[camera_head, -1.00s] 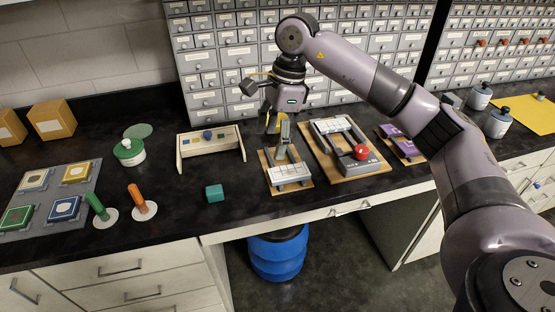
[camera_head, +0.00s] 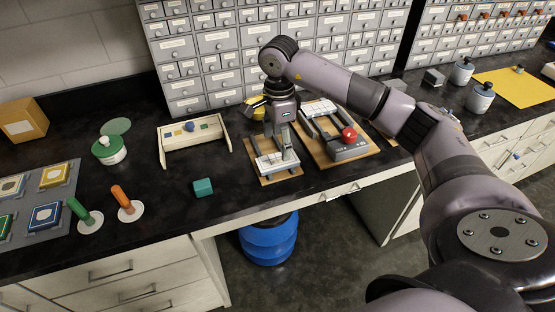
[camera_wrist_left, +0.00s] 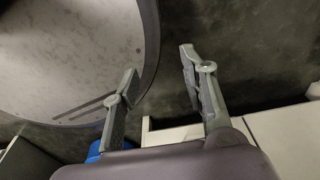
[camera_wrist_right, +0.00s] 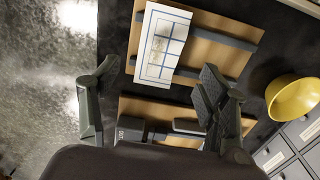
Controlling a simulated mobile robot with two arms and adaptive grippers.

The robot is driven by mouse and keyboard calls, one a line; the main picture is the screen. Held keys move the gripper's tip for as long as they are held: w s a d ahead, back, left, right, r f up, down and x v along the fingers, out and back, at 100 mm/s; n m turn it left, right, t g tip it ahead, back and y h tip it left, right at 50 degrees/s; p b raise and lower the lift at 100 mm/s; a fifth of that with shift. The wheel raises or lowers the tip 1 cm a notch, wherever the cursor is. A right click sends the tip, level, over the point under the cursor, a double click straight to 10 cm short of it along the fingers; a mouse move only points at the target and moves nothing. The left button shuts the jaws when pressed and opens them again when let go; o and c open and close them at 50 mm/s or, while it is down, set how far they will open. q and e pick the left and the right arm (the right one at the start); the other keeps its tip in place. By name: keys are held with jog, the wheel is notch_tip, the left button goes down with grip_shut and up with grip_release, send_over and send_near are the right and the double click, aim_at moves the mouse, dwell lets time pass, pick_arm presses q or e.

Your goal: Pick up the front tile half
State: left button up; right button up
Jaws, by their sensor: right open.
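A white tile with blue grid lines (camera_head: 268,166) lies near the front of the left wooden board (camera_head: 262,148). In the right wrist view the tile (camera_wrist_right: 165,20) shows a greyish mark, and I cannot make out clearly where its halves part. My right gripper (camera_head: 284,152) hangs over this board, fingers pointing down, and partly covers the tile. In the right wrist view the gripper (camera_wrist_right: 158,73) is open and empty, its fingers spread wide. I cannot tell its exact height above the tile. My left gripper (camera_wrist_left: 158,64) is open and empty over the floor, outside the head view.
A second board (camera_head: 347,160) with a red-knobbed device (camera_head: 349,134) stands just right. A yellow bowl (camera_wrist_right: 294,98) and drawer cabinets (camera_head: 215,50) are behind. A teal block (camera_head: 203,187) and a low wooden rack (camera_head: 172,159) are left. Dark counter is clear between them.

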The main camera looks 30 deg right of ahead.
aim_at(277, 160)
jog(key=shift+f, duration=0.25)
jog(key=f+p, duration=0.2)
jog(key=f, duration=0.2)
jog(key=shift+a+f, duration=0.15)
jog(key=shift+a, duration=0.05)
jog(key=shift+f, duration=0.35)
pick_arm(q)
jog(key=shift+s+r, duration=0.7)
jog(key=shift+r, duration=0.25)
pick_arm(e)
jog(key=shift+c, duration=0.3)
pick_arm(q)
jog(key=shift+w, duration=0.3)
pick_arm(e)
jog(key=c, duration=1.3)
